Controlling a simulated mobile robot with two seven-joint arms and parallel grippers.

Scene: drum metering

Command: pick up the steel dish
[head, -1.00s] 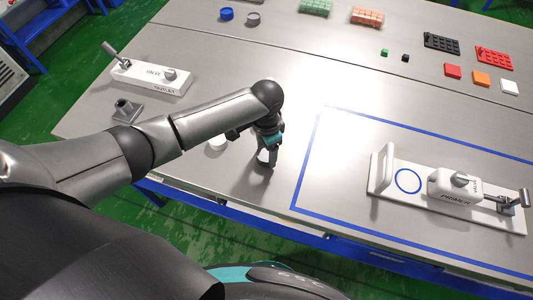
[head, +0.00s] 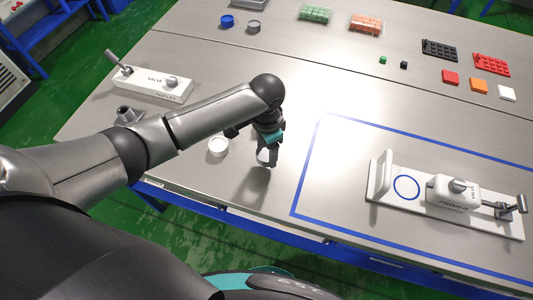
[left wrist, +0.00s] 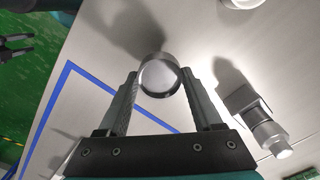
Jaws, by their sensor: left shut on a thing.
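The steel dish (left wrist: 158,78) is a small round cup with a shiny wall and a pale inside. In the left wrist view it sits between the fingertips of my left gripper (left wrist: 160,86), which is shut on it. In the head view the left gripper (head: 267,158) holds the dish (head: 263,156) above the steel table, with a shadow below and to the left. The dish is partly hidden by the fingers there. My right gripper does not show in the head view.
A white round dish (head: 218,147) stands left of the gripper. A grey fitting (head: 128,114) and a white valve block (head: 152,84) lie further left. A blue outlined area with the primer unit (head: 452,194) is on the right. Bare table lies between.

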